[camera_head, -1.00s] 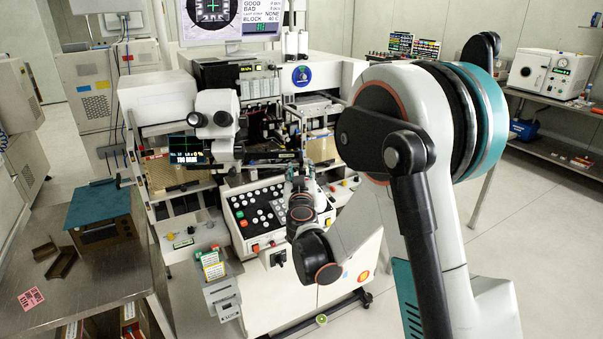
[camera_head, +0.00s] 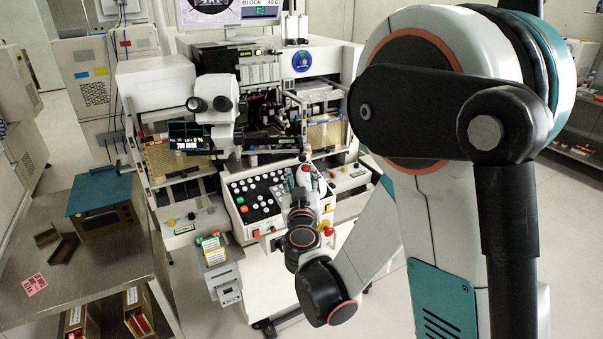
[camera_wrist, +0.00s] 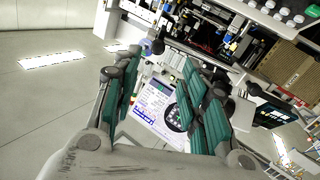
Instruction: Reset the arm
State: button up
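My gripper (camera_head: 303,178) is in front of the wire bonding machine's control panel (camera_head: 262,205) in the head view, small and partly hidden by my own wrist. In the wrist view my gripper (camera_wrist: 163,62) has its two green-padded fingers spread apart, with nothing held between them. A lit monitor screen (camera_wrist: 155,108) shows in the gap, behind the fingers. My arm fills the right side of the head view, bent down toward the machine. I cannot tell whether the gripper touches the panel.
The bonding machine (camera_head: 160,85) stands in the middle, with microscope eyepieces (camera_head: 222,104) at its front. A metal bench (camera_head: 105,285) at the left carries a blue-topped box (camera_head: 105,205) and a pink card (camera_head: 35,284). Bare floor lies right of the machine.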

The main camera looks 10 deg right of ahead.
jog(key=shift+s, duration=0.15)
jog(key=s+d+r+m+g+h, duration=0.1)
jog(key=s+d+r+m+g, duration=0.15)
jog(key=s+d+g, duration=0.6)
jog(key=s+a+f+n+g+y, duration=0.1)
jog(key=s+a+y, duration=0.1)
jog(key=s, duration=0.9)
jog(key=s+a+f+n+g+y, duration=0.1)
jog(key=s+a+n+y, duration=0.1)
jog(key=s, duration=0.8)
jog(key=shift+s+a+f+y, duration=0.15)
jog(key=shift+s+a+y, duration=0.3)
jog(key=shift+a, duration=0.3)
jog(key=shift+a, duration=0.1)
